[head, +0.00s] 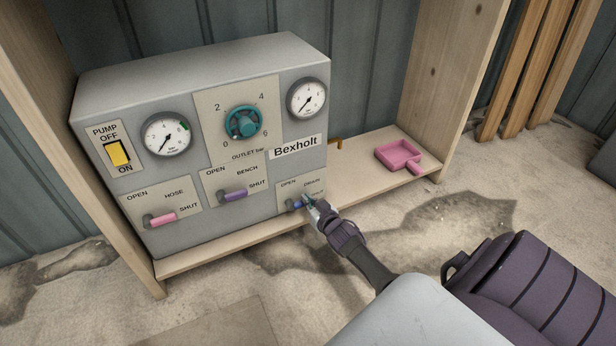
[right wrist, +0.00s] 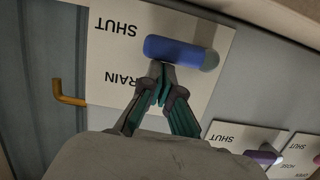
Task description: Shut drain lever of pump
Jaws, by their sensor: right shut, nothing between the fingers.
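The pump (head: 200,140) is a grey box marked Bexholt. Its drain lever (head: 294,205) is blue, on a small plate at the lower right of the front. In the right wrist view, upside down, the drain lever (right wrist: 175,50) runs from its grey pivot toward the SHUT label (right wrist: 115,28), lying nearly level. My right gripper (head: 310,203) is shut and empty at the lever. In the right wrist view its fingertips (right wrist: 160,72) are together at the lever's upper side, on the DRAIN label's side; I cannot tell if they touch. My left gripper is not in view.
A pink hose lever (head: 162,219) and a purple bench lever (head: 233,195) sit further left, both pointing toward SHUT. A teal outlet knob (head: 242,122) is above. A pink tray (head: 398,155) and a brass drain pipe (head: 335,142) are at right. Wooden uprights flank the shelf.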

